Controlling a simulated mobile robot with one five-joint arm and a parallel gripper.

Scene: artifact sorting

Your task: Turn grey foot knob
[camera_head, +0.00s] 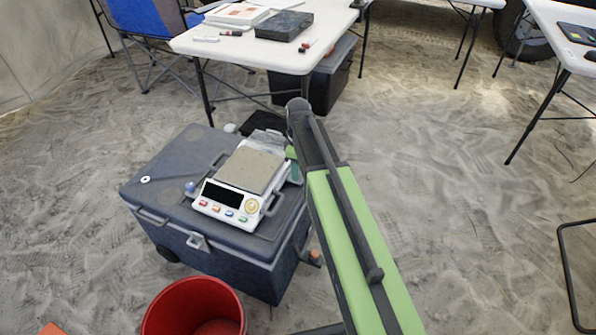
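A white weighing scale (228,204) with a grey-beige pan (249,169), a dark display and several coloured buttons sits on a dark blue-grey cooler box. A small blue-grey knob (190,187) shows at the scale's left side. A dark grey, loop-like shape (273,205) shows at its right front corner; I cannot tell whether it is a foot knob or part of my gripper. My green and black arm reaches up from the lower right, past the scale's right side. Its far part is mostly hidden behind the near link, so my gripper's fingers cannot be made out clearly.
The cooler box (160,190) stands on sandy ground, with a small white ring (145,180) on its lid. A red bucket (195,310) stands in front. A white table (245,45) with a dark case (284,26) is behind. The ground to the right is open.

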